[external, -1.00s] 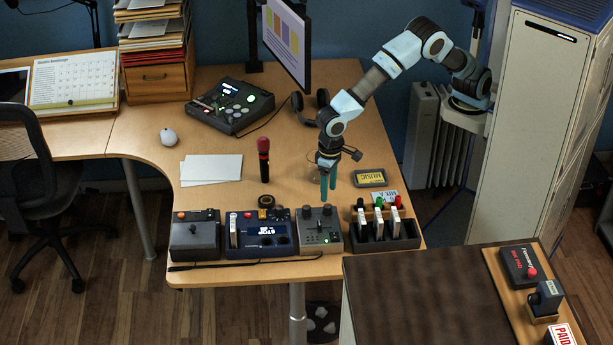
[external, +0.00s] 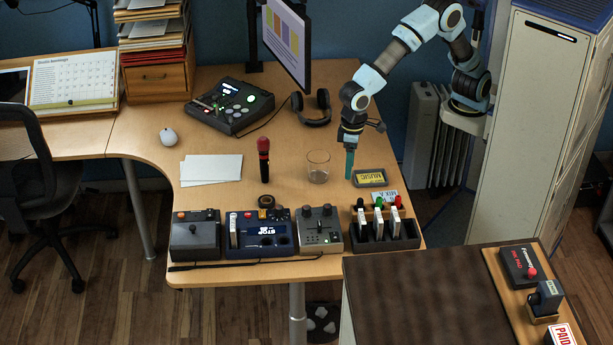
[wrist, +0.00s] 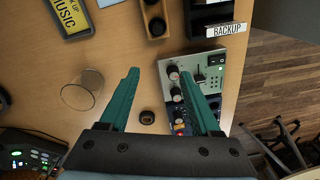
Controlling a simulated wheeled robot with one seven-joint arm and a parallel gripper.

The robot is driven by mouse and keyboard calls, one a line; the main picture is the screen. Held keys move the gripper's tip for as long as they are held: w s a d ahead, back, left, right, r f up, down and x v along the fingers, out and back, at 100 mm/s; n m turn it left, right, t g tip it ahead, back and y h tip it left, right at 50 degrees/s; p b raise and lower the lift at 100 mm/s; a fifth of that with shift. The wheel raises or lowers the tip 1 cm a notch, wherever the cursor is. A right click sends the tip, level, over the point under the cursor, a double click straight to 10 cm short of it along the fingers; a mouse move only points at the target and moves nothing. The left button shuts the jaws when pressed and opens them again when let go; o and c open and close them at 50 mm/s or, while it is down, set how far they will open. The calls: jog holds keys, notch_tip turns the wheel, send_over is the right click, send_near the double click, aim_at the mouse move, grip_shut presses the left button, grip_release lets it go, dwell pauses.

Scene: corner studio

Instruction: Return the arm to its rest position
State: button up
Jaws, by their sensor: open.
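My gripper (external: 349,165) points down above the desk, just right of a clear glass (external: 318,167) and left of the yellow MUSIC label plate (external: 370,178). In the wrist view my gripper (wrist: 165,85) has its two teal fingers spread wide with nothing held between them. The glass also shows in the wrist view (wrist: 83,90), left of the fingers and apart from them. My arm rises from the gripper to its mount at the upper right, beside the pale cabinet.
On the desk (external: 270,195) stand a red-topped microphone (external: 263,160), headphones (external: 312,110) and a monitor (external: 287,45). Control boxes (external: 262,235) and a black slotted rack (external: 383,232) line the front edge. A pale cabinet (external: 530,110) stands right of my arm.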

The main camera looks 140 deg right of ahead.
jog(key=s+a+n, duration=0.4)
jog(key=s+n, duration=0.1)
jog(key=s, duration=0.6)
jog(key=s+a+n+t, duration=0.1)
jog(key=s+a+n, duration=0.4)
jog(key=s, duration=0.7)
jog(key=shift+s+a+r+n, duration=0.15)
jog(key=shift+a+n, duration=0.05)
jog(key=shift+n, duration=0.3)
